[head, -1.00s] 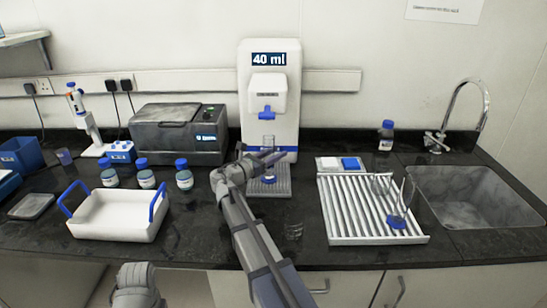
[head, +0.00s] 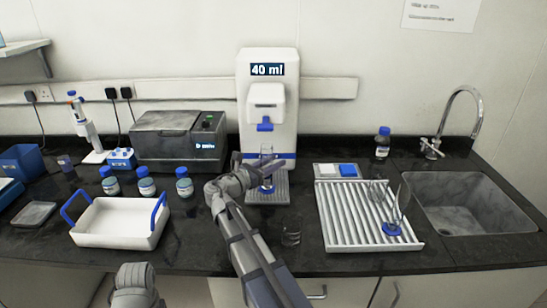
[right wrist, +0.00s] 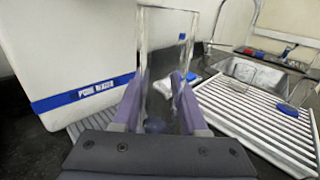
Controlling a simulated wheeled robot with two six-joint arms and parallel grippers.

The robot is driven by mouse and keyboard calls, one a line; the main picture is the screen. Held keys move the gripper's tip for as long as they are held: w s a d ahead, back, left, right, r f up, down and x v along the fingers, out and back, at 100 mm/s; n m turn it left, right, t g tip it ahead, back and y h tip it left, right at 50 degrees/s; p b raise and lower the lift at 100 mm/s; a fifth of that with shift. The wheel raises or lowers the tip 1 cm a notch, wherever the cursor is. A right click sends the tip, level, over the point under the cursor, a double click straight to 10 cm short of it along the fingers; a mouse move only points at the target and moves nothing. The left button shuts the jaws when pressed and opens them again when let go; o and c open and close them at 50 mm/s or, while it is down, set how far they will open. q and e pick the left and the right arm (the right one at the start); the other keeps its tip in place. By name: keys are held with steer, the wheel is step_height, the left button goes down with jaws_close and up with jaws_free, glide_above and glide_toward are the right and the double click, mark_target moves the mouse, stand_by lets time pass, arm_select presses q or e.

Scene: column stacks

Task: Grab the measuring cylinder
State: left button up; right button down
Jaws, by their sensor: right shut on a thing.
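The measuring cylinder (head: 267,153) is clear, with a blue base, and stands upright below the nozzle of the white water dispenser (head: 250,110). Its base is over the dispenser's grey drip tray (head: 282,197); I cannot tell whether it touches. My right gripper (head: 262,172) is shut around the cylinder. In the right wrist view, the clear cylinder (right wrist: 160,50) rises between the two purple-grey fingers of the right gripper (right wrist: 156,105). Only a grey part of my left arm shows at the bottom left of the head view; its gripper is out of view.
The dispenser reads "40 ml". To the right are a white ribbed drying rack (head: 350,225) with glassware and a sink (head: 470,205). To the left are a white tray with blue handles (head: 115,235), blue-capped bottles (head: 184,188) and a grey machine (head: 175,145).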

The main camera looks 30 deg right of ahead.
steer(key=s+a, duration=0.6)
steer(key=s, duration=0.4)
steer(key=shift+s+a, duration=0.2)
stand_by(0.5)
